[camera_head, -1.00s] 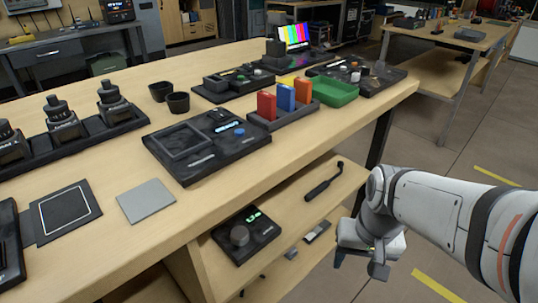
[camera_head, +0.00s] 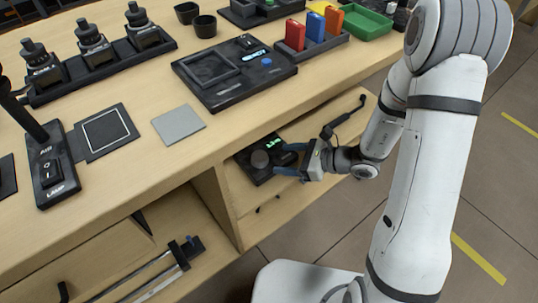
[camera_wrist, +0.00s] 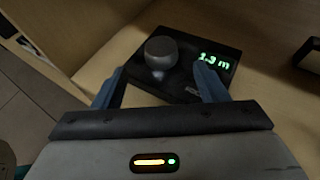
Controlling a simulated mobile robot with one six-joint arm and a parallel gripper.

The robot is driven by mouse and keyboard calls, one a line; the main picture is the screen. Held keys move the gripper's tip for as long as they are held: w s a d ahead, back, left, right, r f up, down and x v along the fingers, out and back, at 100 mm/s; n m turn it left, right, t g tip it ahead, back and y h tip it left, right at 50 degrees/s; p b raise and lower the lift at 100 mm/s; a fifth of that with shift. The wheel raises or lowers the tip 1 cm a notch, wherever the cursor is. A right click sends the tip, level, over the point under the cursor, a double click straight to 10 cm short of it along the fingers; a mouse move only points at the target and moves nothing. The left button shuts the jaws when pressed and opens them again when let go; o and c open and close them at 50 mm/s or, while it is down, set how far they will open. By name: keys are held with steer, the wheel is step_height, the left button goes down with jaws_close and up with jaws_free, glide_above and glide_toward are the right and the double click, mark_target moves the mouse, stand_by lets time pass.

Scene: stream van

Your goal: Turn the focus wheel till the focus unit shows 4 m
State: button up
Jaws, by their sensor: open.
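The focus unit (camera_wrist: 205,42) is a black box on the lower shelf under the workbench. It also shows in the head view (camera_head: 244,158), partly hidden by my gripper. Its grey round focus wheel (camera_wrist: 162,51) stands up from the left part of its top. The green lit display (camera_wrist: 216,60) reads about 1.3 m; the middle digit is hard to read. My gripper (camera_wrist: 160,76) is open and empty, with its two blue fingers spread. In the wrist view the fingertips are to the left and right of the wheel, apart from it and on its near side.
The workbench top (camera_head: 140,165) overhangs the shelf (camera_head: 300,195). A black handled tool (camera_head: 345,117) lies on the shelf right of the unit, close to my wrist. A shelf divider (camera_head: 215,205) stands to the left. A dark object (camera_wrist: 309,54) is at the wrist view's right.

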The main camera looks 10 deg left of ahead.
mark_target(265, 158)
steer(key=b+x, duration=0.2)
steer(key=x, duration=0.5)
steer(key=shift+a+f, duration=0.1)
steer(key=shift+a, duration=0.15)
steer(key=shift+c, duration=0.3)
